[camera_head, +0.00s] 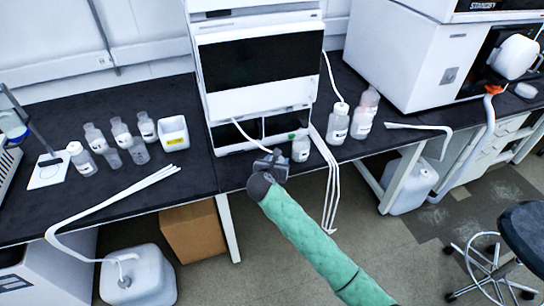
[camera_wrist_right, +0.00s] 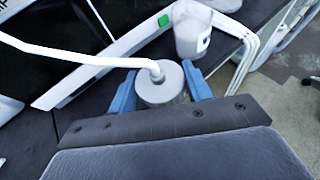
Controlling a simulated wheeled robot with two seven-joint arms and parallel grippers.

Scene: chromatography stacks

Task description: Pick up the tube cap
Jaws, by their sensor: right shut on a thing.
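The tube cap (camera_wrist_right: 160,84) is a round, pale grey cap with a white tube (camera_wrist_right: 75,57) rising from its top. In the right wrist view it sits between the two blue fingers of my right gripper (camera_wrist_right: 160,90), which is shut on it from both sides. What is under the cap is hard to make out. In the head view my right gripper (camera_head: 270,164) is at the front edge of the black bench, below the white instrument; the cap is too small to make out there. My left gripper is not in view.
A clear bottle (camera_head: 300,149) stands just right of my right gripper, and also shows in the right wrist view (camera_wrist_right: 192,39). The white instrument (camera_head: 262,70) is close behind. Loose white tubes (camera_head: 330,170) hang over the bench edge. Several bottles stand farther left.

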